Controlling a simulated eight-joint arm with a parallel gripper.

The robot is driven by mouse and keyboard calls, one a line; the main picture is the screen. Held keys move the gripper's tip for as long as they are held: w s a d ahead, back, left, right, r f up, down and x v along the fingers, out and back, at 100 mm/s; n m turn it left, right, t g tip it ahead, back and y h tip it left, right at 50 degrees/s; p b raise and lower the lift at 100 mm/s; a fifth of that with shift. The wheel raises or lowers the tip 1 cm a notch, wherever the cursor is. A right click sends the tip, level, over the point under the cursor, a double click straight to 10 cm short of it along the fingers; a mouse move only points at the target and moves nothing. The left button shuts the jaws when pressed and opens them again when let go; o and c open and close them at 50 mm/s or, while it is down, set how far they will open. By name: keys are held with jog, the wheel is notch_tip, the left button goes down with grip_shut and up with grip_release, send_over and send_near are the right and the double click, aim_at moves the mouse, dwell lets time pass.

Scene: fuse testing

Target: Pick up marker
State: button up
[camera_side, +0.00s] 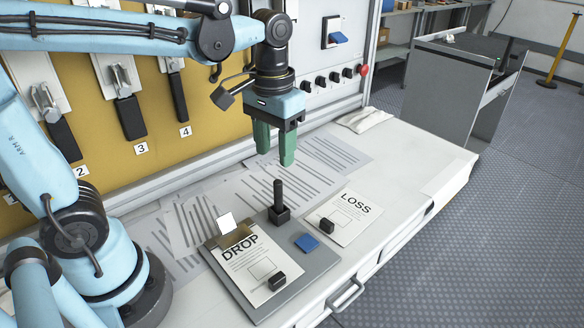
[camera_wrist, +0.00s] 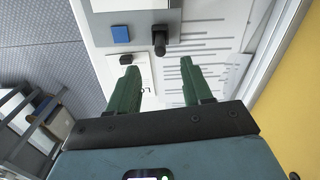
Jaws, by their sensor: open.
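In the wrist view, the marker (camera_wrist: 159,42) shows end-on at the top, beyond the fingertips. My gripper (camera_side: 275,158) has two green fingers pointing down, apart and empty. It hangs above the marker's top and seems a little behind it, with a clear gap. In the wrist view, my gripper (camera_wrist: 158,68) shows both fingers spread, with only paper and worktop between them.
The DROP clipboard (camera_side: 238,262) carries a small black block (camera_side: 277,282). The LOSS sheet (camera_side: 352,218) carries another black block (camera_side: 327,226). A blue square (camera_side: 307,242) lies between them. Striped papers (camera_side: 310,165) cover the bench. A yellow panel with switches (camera_side: 160,130) rises behind.

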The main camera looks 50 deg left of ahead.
aim_at(276, 182)
notch_tip(276, 182, down, 6)
jog(key=shift+f, duration=0.15)
jog(key=shift+w+f, duration=0.2)
jog(key=shift+f, duration=2.45)
jog(key=shift+c, duration=0.3)
grip_shut()
